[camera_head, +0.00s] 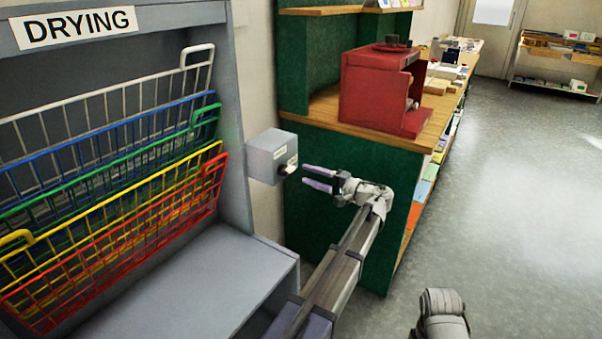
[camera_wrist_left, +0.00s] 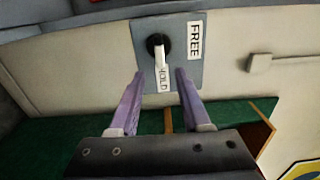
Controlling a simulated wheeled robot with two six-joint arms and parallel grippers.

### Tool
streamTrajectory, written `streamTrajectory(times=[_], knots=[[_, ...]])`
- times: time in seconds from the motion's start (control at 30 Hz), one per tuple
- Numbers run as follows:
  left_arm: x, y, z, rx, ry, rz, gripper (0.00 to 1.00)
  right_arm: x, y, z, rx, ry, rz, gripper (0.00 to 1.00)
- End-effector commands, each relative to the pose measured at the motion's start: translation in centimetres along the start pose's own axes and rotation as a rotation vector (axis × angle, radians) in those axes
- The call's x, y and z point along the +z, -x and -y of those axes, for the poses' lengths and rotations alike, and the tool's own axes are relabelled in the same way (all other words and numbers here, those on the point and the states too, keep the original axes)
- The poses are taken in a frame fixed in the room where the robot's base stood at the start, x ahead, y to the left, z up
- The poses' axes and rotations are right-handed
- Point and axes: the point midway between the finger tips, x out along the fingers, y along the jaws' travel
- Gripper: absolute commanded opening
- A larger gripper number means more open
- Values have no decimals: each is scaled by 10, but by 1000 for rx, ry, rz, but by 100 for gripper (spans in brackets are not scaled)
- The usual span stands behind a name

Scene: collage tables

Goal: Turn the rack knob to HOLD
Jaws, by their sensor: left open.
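The rack knob is a black disc with a white pointer (camera_wrist_left: 160,54) on a grey control box (camera_head: 268,155) beside the drying rack. In the left wrist view, the box face (camera_wrist_left: 143,30) carries a FREE label (camera_wrist_left: 195,40) at the right and a HOLD label (camera_wrist_left: 163,78) below the knob. The pointer is directed down at HOLD. In the head view, the dark knob (camera_head: 286,168) sticks out toward my left gripper (camera_head: 306,176). That gripper is open, its purple fingers apart and empty, just short of the knob. My right gripper's fingers are not visible.
The grey drying rack (camera_head: 235,130) with coloured wire baskets (camera_head: 120,150) stands at left, with a grey ledge (camera_head: 195,285) below. A green cabinet (camera_head: 330,225) carrying a red machine (camera_head: 375,90) stands close behind my left arm. Open floor (camera_head: 510,190) lies to the right.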

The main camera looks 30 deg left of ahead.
Motion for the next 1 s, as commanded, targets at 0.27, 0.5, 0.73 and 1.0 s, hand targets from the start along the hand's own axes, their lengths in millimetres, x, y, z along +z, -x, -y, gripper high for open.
streamTrajectory(times=[0.27,0.5,0.73,1.0], knots=[[0,28,0,0,0,-1,48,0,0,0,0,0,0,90],[0,30,0,0,0,0,48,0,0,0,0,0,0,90],[0,30,0,0,0,0,48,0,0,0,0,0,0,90],[38,60,-1,208,-2,-34,48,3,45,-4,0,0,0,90]])
